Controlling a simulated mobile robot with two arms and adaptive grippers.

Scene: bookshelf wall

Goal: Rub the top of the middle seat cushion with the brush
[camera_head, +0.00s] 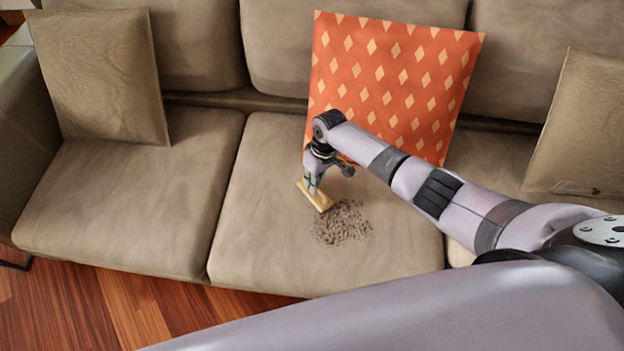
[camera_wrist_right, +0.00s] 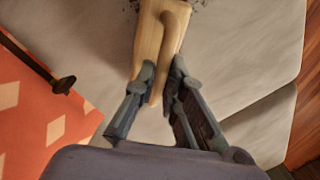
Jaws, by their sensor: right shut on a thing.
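The beige middle seat cushion (camera_head: 270,250) lies in the centre of the sofa, with a patch of dark brown crumbs (camera_head: 343,224) on its top. My right gripper (camera_head: 314,186) is shut on the handle of a wooden brush (camera_head: 318,198), just left of the crumbs. The brush is low over the cushion; I cannot tell whether its underside touches it. In the right wrist view the brush (camera_wrist_right: 160,45) is held between the fingers (camera_wrist_right: 158,82), and a few dark crumbs show beyond its far end. My left gripper is not in view.
An orange pillow with pale diamonds (camera_head: 390,75) leans on the backrest behind my right arm. Beige pillows stand at the left (camera_head: 100,75) and right (camera_head: 580,125). The left seat cushion (camera_head: 130,210) is clear. Wooden floor (camera_head: 90,315) shows in front.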

